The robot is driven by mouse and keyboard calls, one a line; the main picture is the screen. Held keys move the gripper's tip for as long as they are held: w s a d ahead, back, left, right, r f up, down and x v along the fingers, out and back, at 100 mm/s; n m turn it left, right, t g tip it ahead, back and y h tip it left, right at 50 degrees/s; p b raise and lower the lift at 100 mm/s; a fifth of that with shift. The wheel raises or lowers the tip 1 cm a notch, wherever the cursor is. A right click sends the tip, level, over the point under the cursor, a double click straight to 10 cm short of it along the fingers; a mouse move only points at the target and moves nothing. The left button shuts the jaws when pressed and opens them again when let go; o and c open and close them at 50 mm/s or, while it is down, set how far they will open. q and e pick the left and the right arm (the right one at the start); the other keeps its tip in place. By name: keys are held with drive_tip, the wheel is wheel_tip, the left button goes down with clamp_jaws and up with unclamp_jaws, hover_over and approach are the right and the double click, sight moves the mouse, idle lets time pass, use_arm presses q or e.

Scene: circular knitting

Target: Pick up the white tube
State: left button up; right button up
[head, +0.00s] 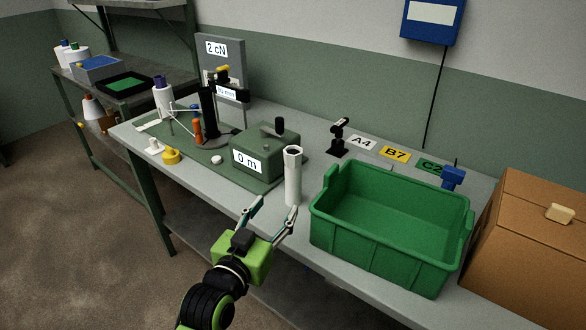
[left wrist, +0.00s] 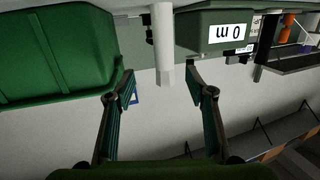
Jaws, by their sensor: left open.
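The white tube (head: 293,176) stands upright near the front edge of the workbench, between the green box labelled "0 m" and the green bin. Its dark open top shows in the head view. My left gripper (head: 275,208) is open, in front of the tube and a little below it in the picture. In the left wrist view, which is upside down, the tube (left wrist: 164,45) shows ahead, beyond the two spread fingers of the gripper (left wrist: 162,80). Nothing shows between the fingertips. My right gripper is not in view.
The empty green bin (head: 388,225) sits right of the tube. The green box labelled "0 m" (head: 262,171) is close on its left. A cardboard box (head: 530,250) stands at the far right. A yellow disc (head: 171,157) and stand parts are further left on the workbench (head: 213,178).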

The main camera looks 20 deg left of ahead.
sight(290, 169)
use_arm(q)
drive_tip(key=shift+t, duration=0.5)
drive_tip(key=w+r, duration=0.1)
drive_tip(key=w, duration=0.4)
drive_tip(key=w+r, duration=0.1)
drive_tip(key=w, duration=0.2)
drive_tip(key=shift+w+r+p, duration=0.2)
drive_tip(key=shift+r+p, duration=0.1)
drive_tip(key=shift+p, duration=0.1)
drive_tip(key=shift+w+p, duration=0.45)
drive_tip(key=shift+w, duration=2.65)
drive_tip(key=c, duration=1.2)
